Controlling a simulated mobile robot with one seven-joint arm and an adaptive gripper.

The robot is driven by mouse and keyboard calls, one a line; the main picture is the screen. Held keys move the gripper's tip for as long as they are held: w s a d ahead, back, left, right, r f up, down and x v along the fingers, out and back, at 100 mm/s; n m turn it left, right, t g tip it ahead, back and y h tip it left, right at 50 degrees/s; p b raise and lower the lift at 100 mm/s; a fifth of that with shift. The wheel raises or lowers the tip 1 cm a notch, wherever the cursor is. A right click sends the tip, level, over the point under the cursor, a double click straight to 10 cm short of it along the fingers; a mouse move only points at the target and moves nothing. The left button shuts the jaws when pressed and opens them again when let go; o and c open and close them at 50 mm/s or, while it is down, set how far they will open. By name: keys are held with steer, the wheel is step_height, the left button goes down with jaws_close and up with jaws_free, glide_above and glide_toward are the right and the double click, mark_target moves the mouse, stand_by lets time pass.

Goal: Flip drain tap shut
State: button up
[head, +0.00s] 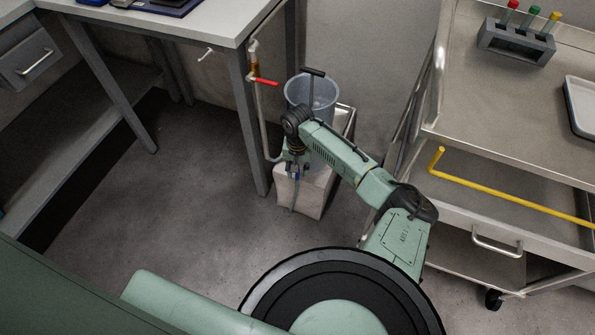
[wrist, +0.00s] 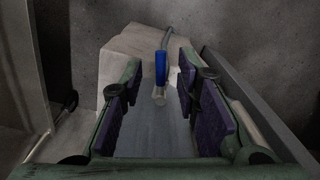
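A tap with a blue lever (wrist: 161,68) shows in the wrist view, in front of a pale box (wrist: 133,48). A grey hose or pipe rises behind the lever, and a short clear spout sits below it. My gripper (wrist: 160,80) is open, with one dark-padded finger on each side of the lever. I cannot tell whether either finger touches it. In the head view my gripper (head: 293,166) points down beside the pale box (head: 312,192), and the blue lever is mostly hidden there. A second tap with a red lever (head: 266,81) sits on a vertical pipe by the bench leg.
A translucent bucket (head: 297,92) stands behind my arm. A bench leg (head: 247,120) is close on the left. A steel trolley (head: 490,110) with a yellow bar (head: 510,196) stands on the right. Floor (head: 185,190) is clear on the left.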

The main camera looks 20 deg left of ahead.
steer(key=shift+f, duration=1)
jaws_close()
